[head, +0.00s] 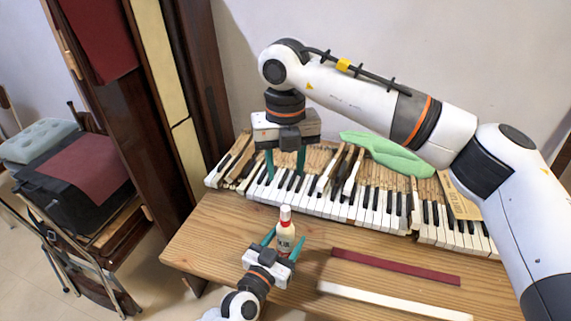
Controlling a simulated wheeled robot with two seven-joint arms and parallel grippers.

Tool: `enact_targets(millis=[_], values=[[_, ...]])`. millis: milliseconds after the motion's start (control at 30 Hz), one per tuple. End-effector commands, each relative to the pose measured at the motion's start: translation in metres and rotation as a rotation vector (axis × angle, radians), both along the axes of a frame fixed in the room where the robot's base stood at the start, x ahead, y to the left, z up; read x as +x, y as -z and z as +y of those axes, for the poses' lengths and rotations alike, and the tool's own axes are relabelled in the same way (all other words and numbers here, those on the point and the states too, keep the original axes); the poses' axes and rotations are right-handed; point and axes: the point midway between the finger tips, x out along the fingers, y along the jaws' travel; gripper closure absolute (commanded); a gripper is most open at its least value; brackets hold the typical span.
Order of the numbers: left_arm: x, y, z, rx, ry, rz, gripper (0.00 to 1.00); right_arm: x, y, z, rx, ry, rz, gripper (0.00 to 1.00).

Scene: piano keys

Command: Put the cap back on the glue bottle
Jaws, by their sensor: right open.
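A row of piano keys (375,212) lies along the back of the table (215,240), with a green cloth (385,155) on it. A dark red strip (395,266) and a white strip (390,302) lie right of the bottle. Bare wood is left of the bottle.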

Motion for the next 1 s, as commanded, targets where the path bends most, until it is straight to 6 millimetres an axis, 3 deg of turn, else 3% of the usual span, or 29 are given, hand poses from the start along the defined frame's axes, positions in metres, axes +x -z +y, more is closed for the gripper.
enact_targets(millis=[267, 433, 800, 1000], values=[[0.0, 0.0, 0.0, 0.0, 0.0, 0.0, 0.37, 0.0, 0.0, 0.0, 0.0, 0.0, 0.0, 0.57], [-0.011, 0.001, 0.006, 0.001, -0.001, 0.002, 0.37, 0.0, 0.001, 0.0, 0.0, 0.0, 0.0, 0.57], [-0.077, 0.002, 0.043, 0.002, 0.001, 0.002, 0.37, 0.0, 0.005, 0.0, 0.0, 0.0, 0.0, 0.57], [-0.1, 0.001, 0.055, 0.001, 0.0, 0.002, 0.37, 0.0, 0.007, 0.0, 0.0, 0.0, 0.0, 0.57]])
